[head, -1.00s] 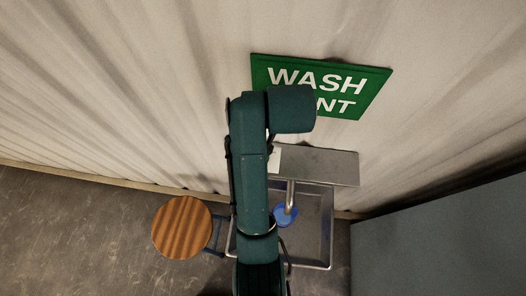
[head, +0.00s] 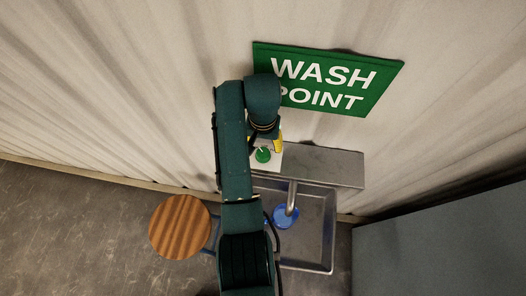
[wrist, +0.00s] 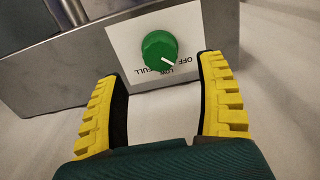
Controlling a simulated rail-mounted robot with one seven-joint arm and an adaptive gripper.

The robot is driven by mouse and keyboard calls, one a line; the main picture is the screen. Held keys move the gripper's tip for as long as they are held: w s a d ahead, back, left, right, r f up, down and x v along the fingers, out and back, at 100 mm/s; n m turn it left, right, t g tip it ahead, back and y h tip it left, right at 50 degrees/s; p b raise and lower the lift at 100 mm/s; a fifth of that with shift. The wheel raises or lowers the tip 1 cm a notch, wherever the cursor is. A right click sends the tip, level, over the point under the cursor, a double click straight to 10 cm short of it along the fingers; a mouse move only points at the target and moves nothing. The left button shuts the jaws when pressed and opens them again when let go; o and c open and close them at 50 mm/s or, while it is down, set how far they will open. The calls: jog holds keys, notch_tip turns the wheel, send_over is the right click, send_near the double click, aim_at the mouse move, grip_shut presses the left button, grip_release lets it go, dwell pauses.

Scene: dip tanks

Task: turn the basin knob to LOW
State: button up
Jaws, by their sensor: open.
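The green basin knob (wrist: 159,49) sits on a white label plate (wrist: 120,42) on the grey panel. Its white mark points to the lower right in the wrist view, near LOW and OFF; exactly which is hard to tell. The printed words OFF, LOW and FULL appear upside down. The knob also shows in the head view (head: 263,155), just below my gripper. My gripper (wrist: 161,70) is open and empty. Its yellow fingers are spread to the left and right, with the knob ahead between their lines and apart from both.
The metal basin (head: 322,235) with an upright tap pipe (head: 291,197) stands below the panel ledge (head: 325,166). A round wooden stool (head: 180,227) is at left. A green WASH POINT sign (head: 375,85) hangs above. A grey block (head: 450,245) stands at right.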

aim_at(263, 152)
notch_tip(263, 152, down, 6)
jog(key=shift+f, duration=0.1)
jog(key=c, duration=1.2)
jog(key=shift+m+p, duration=0.35)
jog(key=shift+m, duration=0.05)
jog(key=m+p, duration=0.1)
jog(key=m, duration=0.3)
jog(key=shift+m, duration=2)
jog(key=o, duration=1.2)
